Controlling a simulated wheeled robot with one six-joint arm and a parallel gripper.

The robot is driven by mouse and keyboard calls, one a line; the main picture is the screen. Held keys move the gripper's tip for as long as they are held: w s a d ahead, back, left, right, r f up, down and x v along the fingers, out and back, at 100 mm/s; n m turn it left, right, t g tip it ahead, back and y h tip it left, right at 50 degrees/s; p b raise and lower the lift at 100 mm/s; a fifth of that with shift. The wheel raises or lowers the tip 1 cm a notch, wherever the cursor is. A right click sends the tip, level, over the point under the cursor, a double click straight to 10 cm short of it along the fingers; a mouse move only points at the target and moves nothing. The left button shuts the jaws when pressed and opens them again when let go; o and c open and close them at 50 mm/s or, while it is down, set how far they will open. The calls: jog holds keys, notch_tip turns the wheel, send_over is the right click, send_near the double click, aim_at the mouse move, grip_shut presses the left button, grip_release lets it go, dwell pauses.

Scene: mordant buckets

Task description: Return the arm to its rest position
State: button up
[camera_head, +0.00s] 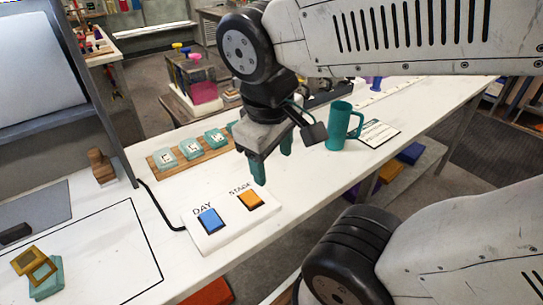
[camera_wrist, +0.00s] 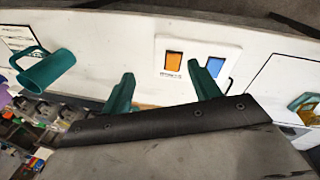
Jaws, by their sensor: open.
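My gripper (camera_head: 272,169) hangs from my bent arm above the white table, with its teal fingers pointing down. In the wrist view my gripper (camera_wrist: 163,88) shows its two teal fingers spread apart with nothing between them. A white button box (camera_head: 212,235) lies on the table just below and in front of it, with a blue DAY button (camera_head: 211,220) and an orange STAGE button (camera_head: 250,199). The box also shows in the wrist view (camera_wrist: 190,43), beyond the fingers. The fingers look near the orange button; I cannot tell their exact height above it.
A teal mug (camera_head: 339,126) stands right of my gripper beside a printed card (camera_head: 378,134). A wooden board (camera_head: 185,163) with several teal blocks lies behind the box. A wooden stamp (camera_head: 101,167) stands left. A teal block with a yellow frame (camera_head: 43,279) sits front left.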

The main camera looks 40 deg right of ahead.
jog(key=m+y, duration=0.1)
jog(key=s+r+m, duration=0.1)
jog(key=shift+s+a+m+y, duration=0.25)
jog(key=shift+a+m+y, duration=0.05)
jog(key=shift+a+y, duration=0.1)
